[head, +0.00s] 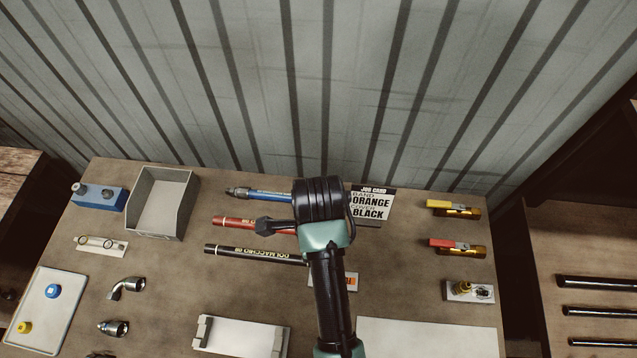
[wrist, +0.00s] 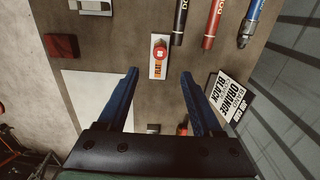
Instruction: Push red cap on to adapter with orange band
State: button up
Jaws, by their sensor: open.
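In the wrist view, a round red cap (wrist: 160,53) sits over a small white plate (wrist: 153,74) with an orange label. Any adapter or orange band under the cap is hidden, and I cannot tell how far the cap is seated. In the head view, part of the orange label (head: 351,281) shows beside my arm, which hides the cap. My gripper (wrist: 160,72) is open and empty. Its two blue fingers are on either side of the plate's lower end in the wrist view, apart from the cap.
Blue, red and black hoses (head: 255,255) lie behind and left of my arm, near the job card (head: 372,206). A grey bin (head: 160,200) stands at the back left. A tray (head: 45,310) holds blue and yellow caps. A white mat (head: 430,337) lies clear in front.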

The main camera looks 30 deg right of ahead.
jog(key=shift+r, duration=1.2)
